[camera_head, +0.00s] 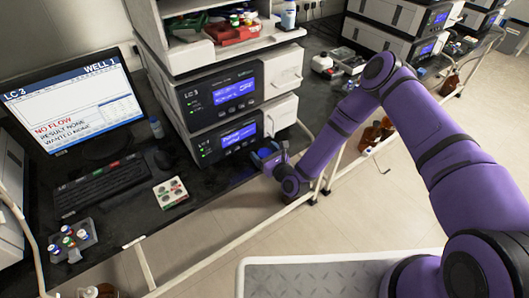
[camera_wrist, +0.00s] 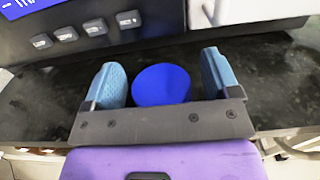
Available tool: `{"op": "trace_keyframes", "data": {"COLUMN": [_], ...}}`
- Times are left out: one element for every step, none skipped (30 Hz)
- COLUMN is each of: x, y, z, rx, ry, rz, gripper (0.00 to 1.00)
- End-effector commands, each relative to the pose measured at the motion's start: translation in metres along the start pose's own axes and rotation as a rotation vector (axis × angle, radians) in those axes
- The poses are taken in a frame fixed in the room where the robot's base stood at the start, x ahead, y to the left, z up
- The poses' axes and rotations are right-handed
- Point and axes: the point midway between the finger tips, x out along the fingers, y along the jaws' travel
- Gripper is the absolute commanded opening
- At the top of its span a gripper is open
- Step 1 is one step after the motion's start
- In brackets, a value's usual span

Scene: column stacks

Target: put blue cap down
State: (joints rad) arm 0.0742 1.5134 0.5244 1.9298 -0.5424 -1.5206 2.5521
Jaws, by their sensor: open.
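The blue cap (camera_wrist: 161,85) shows in the wrist view as a plain round blue shape, between the two light-blue fingers of my gripper (camera_wrist: 160,70). The fingers are open, with a gap on each side of the cap. The cap appears to rest on the black bench top (camera_wrist: 45,105), though its lower edge is hidden behind the gripper's grey crossbar. In the head view my gripper (camera_head: 268,156) is at the bench's front edge, before the stacked instruments. I cannot clearly tell the cap from the fingers there.
Instrument stacks (camera_head: 225,95) stand close behind the gripper. A white vial rack (camera_head: 170,192), a keyboard (camera_head: 100,187) and a monitor (camera_head: 75,105) reading "NO FLOW" are to the left. Another rack with coloured caps (camera_head: 73,241) stands at lower left. Brown bottles (camera_head: 372,137) are to the right.

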Motion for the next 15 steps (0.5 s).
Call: {"op": "trace_keyframes", "data": {"x": [0.0,0.0,0.0,0.0,0.0,0.0,0.0,0.001,-0.006,-0.013,-0.019,-0.028,-0.035,-0.041,-0.05], "y": [0.0,0.0,0.0,0.0,0.0,0.0,0.0,0.0,-0.001,-0.001,-0.001,-0.001,-0.001,-0.001,-0.001], "z": [0.0,0.001,0.002,0.003,0.004,0.007,0.01,0.013,0.012,0.011,0.011,0.011,0.011,0.011,0.011], "rx": [0.0,0.0,-0.001,-0.001,-0.001,-0.003,-0.003,-0.003,0.001,0.002,0.003,0.003,0.004,0.004,0.004], "ry": [0.0,0.0,0.0,0.0,0.0,-0.001,-0.001,-0.001,0.003,0.005,0.004,0.005,0.004,0.004,0.004], "rz": [0.0,0.0,0.001,0.001,0.002,0.002,0.002,0.002,-0.001,-0.002,-0.002,-0.003,-0.003,-0.002,-0.003], "gripper": [0.82,0.82,0.82,0.82,0.82,0.82,0.82,0.82,0.82,0.82,0.82,0.82,0.82,0.82,0.82]}}
